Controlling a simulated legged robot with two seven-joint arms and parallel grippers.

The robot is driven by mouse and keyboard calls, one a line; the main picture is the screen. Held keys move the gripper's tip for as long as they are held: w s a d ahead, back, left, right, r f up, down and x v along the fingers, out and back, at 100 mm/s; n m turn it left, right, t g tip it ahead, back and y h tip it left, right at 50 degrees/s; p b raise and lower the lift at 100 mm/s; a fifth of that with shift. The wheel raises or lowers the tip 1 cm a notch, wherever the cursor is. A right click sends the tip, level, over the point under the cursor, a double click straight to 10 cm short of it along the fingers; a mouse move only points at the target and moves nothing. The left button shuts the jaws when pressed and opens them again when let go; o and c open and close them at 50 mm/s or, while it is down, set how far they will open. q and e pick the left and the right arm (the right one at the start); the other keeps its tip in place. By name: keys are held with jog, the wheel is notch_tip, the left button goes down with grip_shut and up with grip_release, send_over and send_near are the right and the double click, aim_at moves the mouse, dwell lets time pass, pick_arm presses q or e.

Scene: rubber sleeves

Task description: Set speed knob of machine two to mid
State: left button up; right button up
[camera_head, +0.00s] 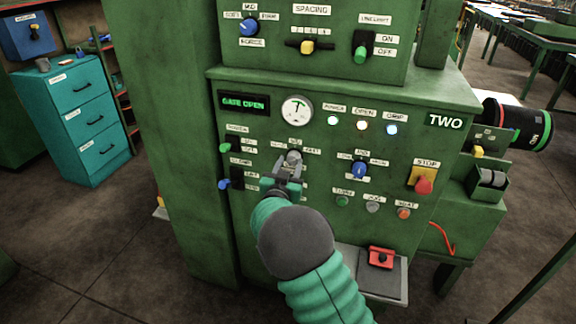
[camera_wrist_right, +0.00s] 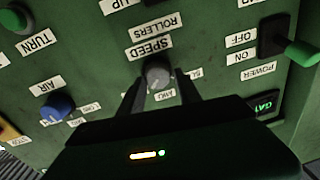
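Machine two (camera_head: 330,230) is the green cabinet marked TWO. Its grey speed knob (camera_head: 292,158) sits on the front panel below the gauge. It shows more closely in the right wrist view (camera_wrist_right: 157,73), upside down, beside a SPEED ROLLERS label. My right gripper (camera_head: 290,170) is at the knob. In the right wrist view its two dark fingers (camera_wrist_right: 159,80) stand either side of the knob, with what look like narrow gaps. The fingers and wrist partly cover the knob and its labels, so I cannot tell where its pointer stands. My left gripper is out of view.
A blue air knob (camera_head: 359,170), a red stop button (camera_head: 424,185) and small push buttons lie right of the speed knob. Green and blue levers (camera_head: 225,147) stick out on its left. A small shelf with a red item (camera_head: 381,257) juts out below.

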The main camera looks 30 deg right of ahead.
jog(key=shift+d, duration=0.4)
grip_shut()
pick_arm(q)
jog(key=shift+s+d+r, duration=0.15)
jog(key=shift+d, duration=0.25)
pick_arm(e)
jog(key=shift+a, duration=0.1)
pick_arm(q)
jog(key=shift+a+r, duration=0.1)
pick_arm(e)
jog(key=shift+w+a, duration=0.1)
jog(key=shift+r+n+p, duration=0.15)
jog(key=shift+n+p, duration=0.25)
jog(key=shift+p, duration=0.35)
jog(key=n+p, duration=0.5)
jog(key=p, duration=0.3)
jog(key=shift+r+n, duration=0.15)
jog(key=shift+n, duration=0.25)
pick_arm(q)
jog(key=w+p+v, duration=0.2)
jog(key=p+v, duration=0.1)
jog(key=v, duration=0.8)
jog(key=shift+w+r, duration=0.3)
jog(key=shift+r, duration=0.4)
pick_arm(e)
jog(key=shift+f+n+g, duration=0.2)
jog(key=shift+n+g, duration=0.2)
jog(key=shift+n, duration=1)
jog(key=shift+f, duration=0.1)
